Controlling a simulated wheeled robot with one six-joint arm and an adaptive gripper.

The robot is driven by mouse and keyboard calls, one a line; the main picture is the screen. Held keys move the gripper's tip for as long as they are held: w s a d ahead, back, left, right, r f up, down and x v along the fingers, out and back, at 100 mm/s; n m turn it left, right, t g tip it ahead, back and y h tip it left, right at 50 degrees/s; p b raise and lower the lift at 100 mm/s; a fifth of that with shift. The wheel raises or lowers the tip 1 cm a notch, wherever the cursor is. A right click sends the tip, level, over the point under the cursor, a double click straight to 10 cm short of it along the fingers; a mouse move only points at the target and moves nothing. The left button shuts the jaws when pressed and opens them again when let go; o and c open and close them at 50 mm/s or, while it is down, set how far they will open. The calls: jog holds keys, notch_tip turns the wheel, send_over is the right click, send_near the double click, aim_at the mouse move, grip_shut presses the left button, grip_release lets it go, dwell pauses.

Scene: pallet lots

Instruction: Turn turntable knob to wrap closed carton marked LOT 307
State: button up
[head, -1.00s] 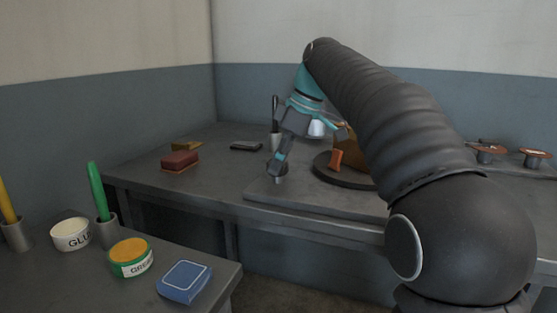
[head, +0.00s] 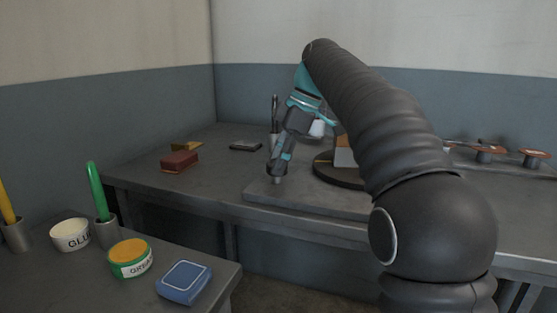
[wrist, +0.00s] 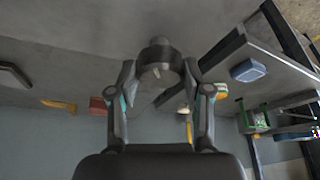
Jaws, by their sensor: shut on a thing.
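My gripper (head: 277,169) points down at the front left of the turntable base (head: 310,200). It is shut on the knob (head: 277,180), a small dark cylinder. The wrist view shows the knob (wrist: 160,58) between the two fingers of my gripper (wrist: 160,75). The dark round turntable (head: 328,178) stands right of my gripper, with a brown carton (head: 343,156) on it. A pale face of the carton is turned toward the head camera. My arm hides the carton's right part, and I cannot read a lot number.
A red block (head: 180,161), a dark flat item (head: 246,146) and a pen holder (head: 274,138) are on the bench left of and behind my gripper. Spools (head: 486,153) stand at right. A nearer table holds a grease tin (head: 131,259) and a blue box (head: 184,282).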

jog(key=o, duration=1.2)
jog(key=shift+c, duration=0.2)
